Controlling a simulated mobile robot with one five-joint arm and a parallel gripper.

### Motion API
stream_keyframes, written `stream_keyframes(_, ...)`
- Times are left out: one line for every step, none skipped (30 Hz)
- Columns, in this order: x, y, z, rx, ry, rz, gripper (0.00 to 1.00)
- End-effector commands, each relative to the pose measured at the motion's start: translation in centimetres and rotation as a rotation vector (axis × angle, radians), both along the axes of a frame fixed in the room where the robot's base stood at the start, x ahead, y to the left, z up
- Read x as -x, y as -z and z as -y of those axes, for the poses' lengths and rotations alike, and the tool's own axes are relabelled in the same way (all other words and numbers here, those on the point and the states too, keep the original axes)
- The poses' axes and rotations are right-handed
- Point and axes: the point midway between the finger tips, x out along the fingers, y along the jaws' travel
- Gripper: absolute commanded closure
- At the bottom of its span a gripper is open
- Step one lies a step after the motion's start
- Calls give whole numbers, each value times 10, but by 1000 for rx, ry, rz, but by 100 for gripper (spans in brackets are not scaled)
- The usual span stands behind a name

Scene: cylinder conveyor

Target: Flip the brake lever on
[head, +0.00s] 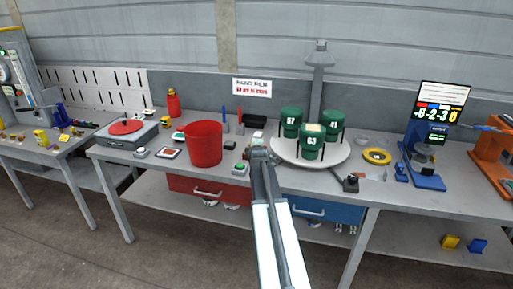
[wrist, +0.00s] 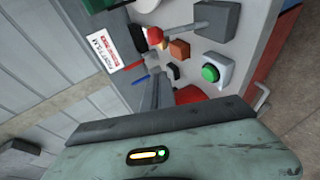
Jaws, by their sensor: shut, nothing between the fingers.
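In the wrist view, a short lever with a red knob (wrist: 155,36) lies near a dark grey block (wrist: 217,20) beside the white turntable's rim; this may be the brake lever, but no label shows. My gripper (head: 260,153) is shut and empty above the bench, left of the turntable.
A red bucket (head: 204,146) stands left of my gripper. A green button box (head: 241,169) sits close by at the front edge. The white turntable (head: 283,150) carries three green cylinders (head: 311,148). A yellow ring (head: 377,156) and a screen (head: 437,112) are farther right.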

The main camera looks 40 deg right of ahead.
Motion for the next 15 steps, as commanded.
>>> stream_keyframes(13,-11,-10,0,-1,0,100)
stream_keyframes(18,-13,-13,0,-1,0,100)
stream_keyframes(24,-16,-18,0,-1,0,100)
stream_keyframes(28,-18,-21,-1,-2,1,100)
stream_keyframes(32,-20,-24,-1,-2,1,100)
stream_keyframes(36,-22,-27,-1,-2,1,100)
stream_keyframes(39,-24,-29,-1,-3,1,100)
stream_keyframes(42,-25,-31,-1,-3,1,100)
stream_keyframes(44,-26,-33,-1,-3,1,100)
stream_keyframes(46,-26,-34,-1,-3,1,100)
stream_keyframes(47,-27,-35,-1,-3,1,100)
stream_keyframes(48,-27,-36,-1,-3,1,100)
stream_keyframes(48,-27,-36,-1,-3,1,100)
stream_keyframes(48,-27,-36,-1,-3,1,100)
stream_keyframes(48,-27,-36,-1,-3,1,100)
